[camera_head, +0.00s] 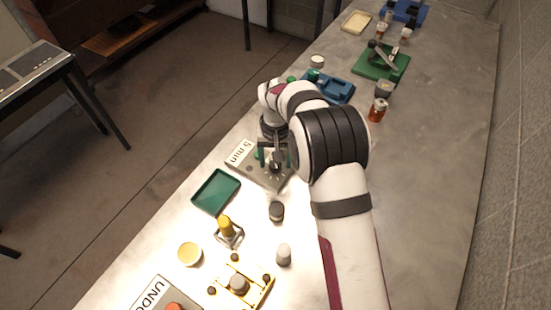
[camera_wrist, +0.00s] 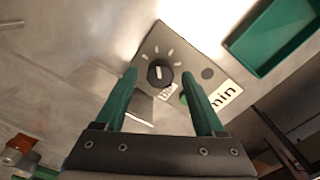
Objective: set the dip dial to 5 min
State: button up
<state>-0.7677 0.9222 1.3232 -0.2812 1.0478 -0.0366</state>
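The dip dial is a round black knob with a white pointer mark, in the wrist view (camera_wrist: 159,73). White ticks fan around it on a grey plate (camera_wrist: 150,48); the pointer stands about upright in that view. The plate also shows in the head view (camera_head: 247,171), with a white "5 min" card (camera_head: 240,152) at its left; the card is partly cut off in the wrist view (camera_wrist: 224,96). My gripper (camera_wrist: 159,80) is open, its green fingers either side of the dial in the picture, with gaps. Contact cannot be told. The gripper also shows over the plate in the head view (camera_head: 275,153).
A green tray (camera_head: 216,192) lies beside the plate. A dark-capped jar (camera_head: 277,211), a yellow-topped bottle (camera_head: 227,228) and a yellow fixture (camera_head: 258,291) stand nearer. A blue fixture (camera_head: 341,87) and a green stand (camera_head: 390,66) are beyond my arm. The right side of the bench is clear.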

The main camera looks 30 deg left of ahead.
notch_tip(320, 180, up, 16)
dwell(0.4)
jog(key=shift+f, duration=0.1)
jog(key=s+d+r+m, duration=0.2)
jog(key=s+d, duration=0.1)
jog(key=d, duration=0.5)
jog(key=s+d+r+m+y, duration=0.1)
jog(key=s+d+r+m, duration=0.2)
jog(key=d, duration=0.5)
jog(key=s+d+r+m, duration=0.2)
jog(key=s+d, duration=0.1)
jog(key=d, duration=0.5)
jog(key=s+d+f+m, duration=0.2)
jog(key=s+d, duration=0.1)
jog(key=s, duration=0.4)
jog(key=s+d+f+m, duration=0.2)
jog(key=s+d+f, duration=0.1)
jog(key=s, duration=0.3)
jog(key=shift+s+d+m+y, duration=0.3)
jog(key=shift+s+d+y, duration=0.1)
jog(key=shift+d, duration=0.1)
